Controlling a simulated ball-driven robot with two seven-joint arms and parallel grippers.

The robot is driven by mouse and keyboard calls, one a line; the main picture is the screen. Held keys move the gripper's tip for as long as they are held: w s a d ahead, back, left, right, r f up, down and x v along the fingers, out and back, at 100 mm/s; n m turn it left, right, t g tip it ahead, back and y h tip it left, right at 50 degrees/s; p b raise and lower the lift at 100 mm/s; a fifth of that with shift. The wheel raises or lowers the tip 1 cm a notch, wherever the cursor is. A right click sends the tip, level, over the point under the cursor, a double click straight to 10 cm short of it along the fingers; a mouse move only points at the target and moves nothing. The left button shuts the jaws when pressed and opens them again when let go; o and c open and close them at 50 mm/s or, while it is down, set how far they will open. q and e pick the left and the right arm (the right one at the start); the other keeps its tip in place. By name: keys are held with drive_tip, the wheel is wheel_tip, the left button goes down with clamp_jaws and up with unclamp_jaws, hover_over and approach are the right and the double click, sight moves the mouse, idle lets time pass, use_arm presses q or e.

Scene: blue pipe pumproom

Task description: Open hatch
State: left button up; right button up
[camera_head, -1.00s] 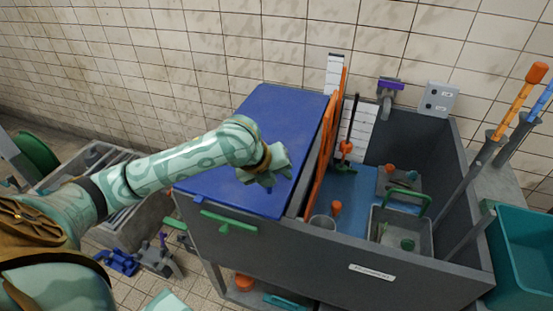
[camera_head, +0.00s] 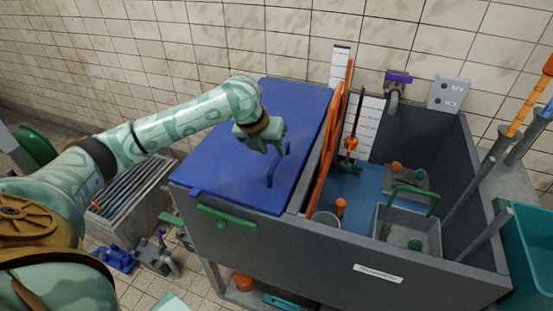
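The hatch is a flat blue lid (camera_head: 225,175) lying shut over the left part of a grey tank. A dark blue bar handle (camera_head: 279,166) stands on the lid towards its right side. My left gripper (camera_head: 272,142) is just above and beside the upper end of this handle. Its fingers point down and right; I cannot tell whether they touch the bar or how far they are apart. A green handle (camera_head: 227,218) sits on the tank's front below the lid's edge. My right gripper is not in view.
An orange panel (camera_head: 327,150) stands upright right of the lid. The open tank half holds a grey basket (camera_head: 405,232). A teal bin (camera_head: 530,245) is at right. Left of the tank are a slatted grey box (camera_head: 125,195) and blue fittings (camera_head: 118,259) on the floor.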

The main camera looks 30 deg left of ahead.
sight(277, 157)
use_arm(q)
drive_tip(key=x, duration=0.3)
drive_tip(key=shift+f+b, duration=0.2)
drive_tip(key=shift+b, duration=0.2)
drive_tip(key=shift+r, duration=0.1)
clamp_jaws()
